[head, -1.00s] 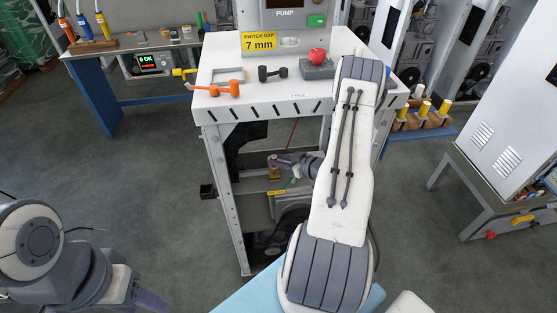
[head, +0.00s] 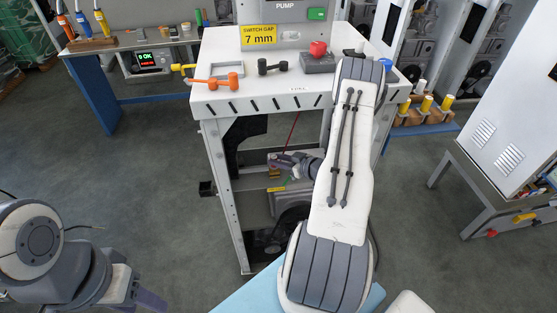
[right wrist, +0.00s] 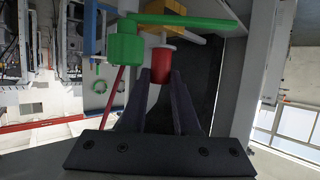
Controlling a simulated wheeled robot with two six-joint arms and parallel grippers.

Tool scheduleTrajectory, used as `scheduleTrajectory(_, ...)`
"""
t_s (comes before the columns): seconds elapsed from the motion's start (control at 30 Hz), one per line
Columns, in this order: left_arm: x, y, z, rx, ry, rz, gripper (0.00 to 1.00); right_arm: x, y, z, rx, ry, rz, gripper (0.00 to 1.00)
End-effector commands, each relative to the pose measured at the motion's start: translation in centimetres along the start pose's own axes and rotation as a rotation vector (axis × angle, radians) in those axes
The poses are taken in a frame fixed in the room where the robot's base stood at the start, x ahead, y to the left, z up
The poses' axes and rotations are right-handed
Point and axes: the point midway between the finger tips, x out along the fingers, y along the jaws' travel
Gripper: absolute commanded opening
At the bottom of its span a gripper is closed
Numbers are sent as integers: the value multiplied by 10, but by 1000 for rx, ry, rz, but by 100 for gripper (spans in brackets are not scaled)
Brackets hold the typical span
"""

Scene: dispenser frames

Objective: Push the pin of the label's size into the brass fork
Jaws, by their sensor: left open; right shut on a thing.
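The yellow label (head: 258,35) on the pump unit reads "SWITCH GAP 7 mm". My right gripper (head: 276,159) is low under the table top, in front of the pump stand's open shelves. In the right wrist view its fingers (right wrist: 160,78) are shut on a red cylindrical pin (right wrist: 161,66). A brass-yellow block (right wrist: 165,14), perhaps the brass fork, is just beyond the pin. I cannot tell whether they touch. A green handled part (right wrist: 126,44) is left of the pin. My left gripper (head: 150,300) shows only partly at the lower left, empty.
The white table (head: 225,103) carries an orange double-headed tool (head: 217,82), a black one (head: 272,67) and a grey box with a red button (head: 318,50). A side bench (head: 105,40) stands at the left. Open floor lies at the left.

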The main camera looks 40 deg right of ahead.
Motion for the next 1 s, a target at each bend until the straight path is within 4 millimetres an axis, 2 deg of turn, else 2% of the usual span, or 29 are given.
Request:
scheduleTrajectory(0.6,14,-1,1,0,0,0,50,6,0,15,0,0,0,0)
scheduleTrajectory(0.63,12,-1,1,0,0,0,50,6,0,14,-1,1,0,41)
scheduleTrajectory(0.7,12,-1,1,0,0,0,50,6,0,14,0,0,0,64)
scheduleTrajectory(1.0,12,-1,1,0,0,0,50,5,0,14,0,0,0,64)
